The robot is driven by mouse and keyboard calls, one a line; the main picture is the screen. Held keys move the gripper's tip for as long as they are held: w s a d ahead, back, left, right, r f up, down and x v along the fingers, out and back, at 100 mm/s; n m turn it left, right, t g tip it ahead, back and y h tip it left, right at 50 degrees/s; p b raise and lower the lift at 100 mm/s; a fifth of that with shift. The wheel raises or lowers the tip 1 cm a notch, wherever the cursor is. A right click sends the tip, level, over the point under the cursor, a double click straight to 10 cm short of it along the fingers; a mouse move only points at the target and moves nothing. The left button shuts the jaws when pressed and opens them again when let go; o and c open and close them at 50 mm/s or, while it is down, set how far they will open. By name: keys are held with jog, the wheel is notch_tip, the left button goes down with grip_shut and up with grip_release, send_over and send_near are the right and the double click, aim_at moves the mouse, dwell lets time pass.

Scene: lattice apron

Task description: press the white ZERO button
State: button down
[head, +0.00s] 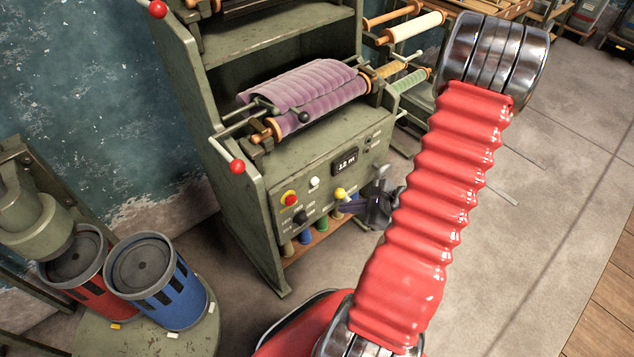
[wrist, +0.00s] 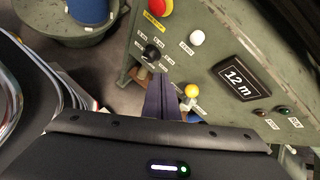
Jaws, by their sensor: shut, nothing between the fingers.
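The white button (head: 314,183) sits on the green machine's front panel, between the red button and the display. In the wrist view the white button (wrist: 197,38) is in plain sight, above and right of my fingertips, with nothing on it. Its small label is hard to read. My gripper (head: 343,204) is in front of the panel, below and right of the white button in the head view. In the wrist view my gripper (wrist: 167,80) is shut and empty, its fingers together between the black knob and the yellow button.
The panel also bears a red button (wrist: 159,7) on yellow, a black knob (wrist: 151,53), a yellow button (wrist: 191,91) and a display (wrist: 241,77) reading "12 m". A purple fabric roll (head: 310,90) lies above. Blue (head: 178,295) and red drums stand at left.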

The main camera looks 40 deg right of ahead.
jog(key=shift+w, duration=0.1)
jog(key=w, duration=0.8)
jog(key=shift+w+a, duration=0.15)
jog(key=shift+w, duration=0.2)
jog(key=shift+w+r, duration=0.1)
jog(key=shift+w, duration=0.75)
dwell(3.1)
jog(key=shift+s, duration=0.9)
jog(key=shift+s, duration=2.5)
